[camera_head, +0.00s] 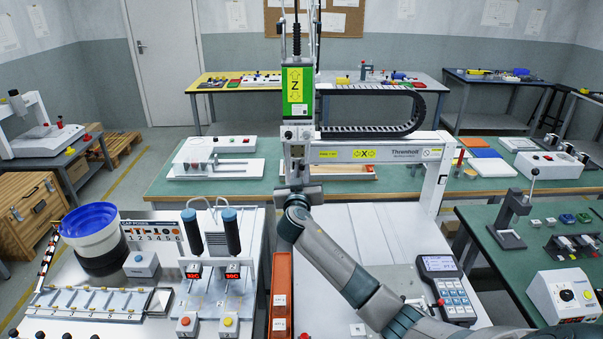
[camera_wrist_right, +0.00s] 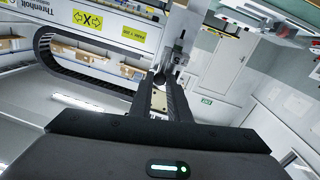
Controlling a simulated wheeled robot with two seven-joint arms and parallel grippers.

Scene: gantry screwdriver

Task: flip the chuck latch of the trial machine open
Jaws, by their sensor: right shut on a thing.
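The trial machine is a white gantry with an X beam (camera_head: 375,153) and a green Z-axis unit (camera_head: 297,90). Its screwdriver spindle hangs below the Z unit and shows in the right wrist view (camera_wrist_right: 176,55). My right gripper (camera_head: 297,188) is at the lower end of this spindle, with its arm reaching up from the lower right. In the right wrist view, its two dark fingers (camera_wrist_right: 165,84) are closed around a small part at the chuck. I take this part to be the chuck latch; the fingers mostly hide it, and its position is unclear. My left gripper is not in view.
A keypad pendant (camera_head: 445,288) lies right of my arm. An orange-red bin (camera_head: 281,290) stands left of it. Two dark-handled drivers (camera_head: 231,235) and a blue bowl feeder (camera_head: 90,220) are further left. The white bench top (camera_head: 395,225) under the beam is mostly clear.

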